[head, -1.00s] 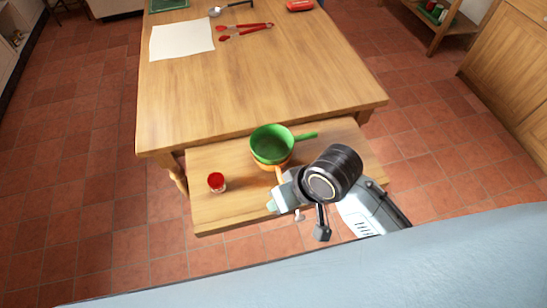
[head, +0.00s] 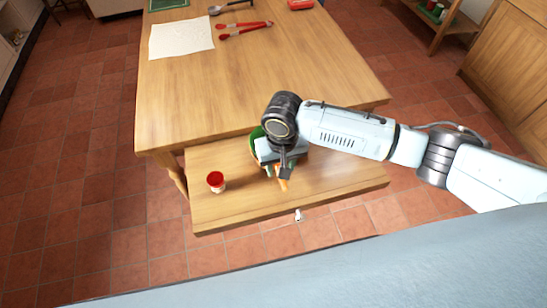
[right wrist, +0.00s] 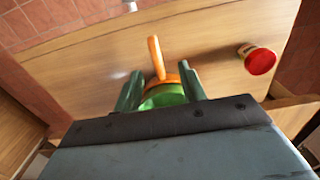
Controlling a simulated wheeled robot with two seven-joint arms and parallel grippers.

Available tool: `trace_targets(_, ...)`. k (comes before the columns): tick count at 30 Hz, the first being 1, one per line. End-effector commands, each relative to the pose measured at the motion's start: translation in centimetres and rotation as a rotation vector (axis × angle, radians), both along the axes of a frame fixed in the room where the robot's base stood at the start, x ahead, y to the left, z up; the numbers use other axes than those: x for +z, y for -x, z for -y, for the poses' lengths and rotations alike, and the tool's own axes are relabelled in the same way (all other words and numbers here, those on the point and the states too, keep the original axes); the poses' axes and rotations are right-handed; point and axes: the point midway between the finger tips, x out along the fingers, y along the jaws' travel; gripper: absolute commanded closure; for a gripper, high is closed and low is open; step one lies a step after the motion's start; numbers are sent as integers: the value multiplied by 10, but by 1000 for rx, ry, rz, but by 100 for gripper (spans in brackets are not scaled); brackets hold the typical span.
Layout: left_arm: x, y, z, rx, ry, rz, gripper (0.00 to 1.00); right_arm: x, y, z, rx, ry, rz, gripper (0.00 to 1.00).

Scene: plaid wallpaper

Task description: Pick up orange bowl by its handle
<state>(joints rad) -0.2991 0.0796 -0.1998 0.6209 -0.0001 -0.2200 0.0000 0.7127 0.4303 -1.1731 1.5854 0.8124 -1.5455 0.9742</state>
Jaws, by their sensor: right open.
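The orange bowl's handle (head: 283,185) sticks out toward the front of the pulled-out wooden board, below my right gripper (head: 278,171). In the right wrist view the orange handle (right wrist: 155,57) and a strip of the orange bowl's rim show, with a green bowl (right wrist: 165,98) nested in it. In the head view the green bowl (head: 254,146) is mostly hidden by my right arm. My right gripper (right wrist: 161,76) is open, its fingers on either side of the bowls near the handle's base. I cannot tell if they touch. My left gripper is not in view.
The table (head: 240,85) behind holds white paper (head: 181,40) and red tongs (head: 245,30).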

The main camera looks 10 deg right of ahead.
Motion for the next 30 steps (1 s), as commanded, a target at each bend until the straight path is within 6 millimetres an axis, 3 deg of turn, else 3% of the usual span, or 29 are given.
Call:
trace_targets(3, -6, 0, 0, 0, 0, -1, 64, -24, 0, 0, 1, 0, -1, 59)
trace_targets(11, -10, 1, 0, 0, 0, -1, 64, -43, -1, 1, 2, 0, 1, 59)
trace_targets(19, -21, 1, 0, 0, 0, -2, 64, -82, -5, 7, 4, 0, 1, 59)
trace_targets(30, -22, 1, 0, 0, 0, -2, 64, -90, -5, 7, 4, -1, 2, 62)
